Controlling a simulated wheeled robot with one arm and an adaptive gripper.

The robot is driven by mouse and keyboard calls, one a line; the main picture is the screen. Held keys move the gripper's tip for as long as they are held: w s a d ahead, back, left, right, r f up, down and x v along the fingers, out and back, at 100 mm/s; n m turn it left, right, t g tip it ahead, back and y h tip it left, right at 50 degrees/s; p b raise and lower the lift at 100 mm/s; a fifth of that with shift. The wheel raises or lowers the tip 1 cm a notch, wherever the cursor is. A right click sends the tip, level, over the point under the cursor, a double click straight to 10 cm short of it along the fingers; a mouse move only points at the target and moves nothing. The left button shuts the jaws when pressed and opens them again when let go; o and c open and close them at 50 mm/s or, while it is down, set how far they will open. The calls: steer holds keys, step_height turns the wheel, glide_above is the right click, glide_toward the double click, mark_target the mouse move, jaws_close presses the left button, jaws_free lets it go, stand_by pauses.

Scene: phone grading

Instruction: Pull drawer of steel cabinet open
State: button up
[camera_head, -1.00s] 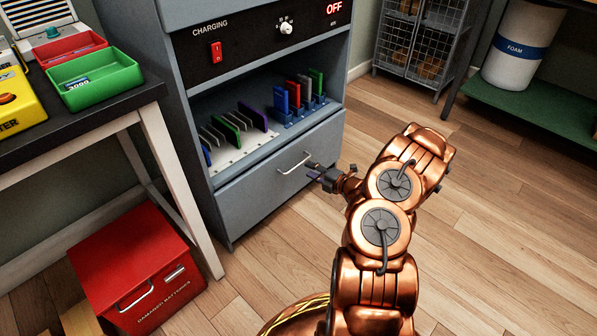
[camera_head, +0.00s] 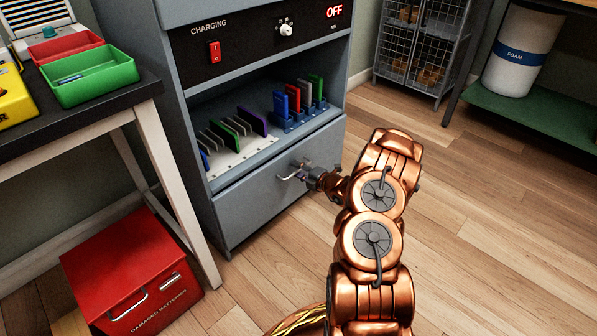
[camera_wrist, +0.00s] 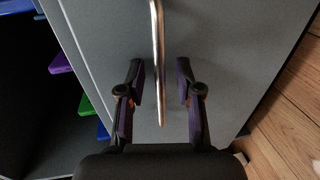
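The steel cabinet (camera_head: 188,128) stands at the upper middle of the head view, with a grey drawer (camera_head: 250,208) at its bottom. The drawer looks closed. Its metal bar handle (camera_head: 290,175) also shows in the wrist view (camera_wrist: 158,50) as a bright bar between the two fingers. My gripper (camera_head: 301,171) is at the handle in the head view. In the wrist view my gripper (camera_wrist: 160,85) is open, one finger on each side of the bar, with a visible gap to both fingers.
Above the drawer, an open shelf holds several upright phones (camera_head: 240,125) and a blue rack (camera_head: 290,115). A red battery box (camera_head: 130,270) and a table leg (camera_head: 180,200) stand left of the cabinet. The wooden floor (camera_head: 480,220) to the right is clear.

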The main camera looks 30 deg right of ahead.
steer(key=shift+c, duration=0.4)
jaws_close()
steer(key=shift+s+a, duration=0.1)
steer(key=shift+s, duration=0.05)
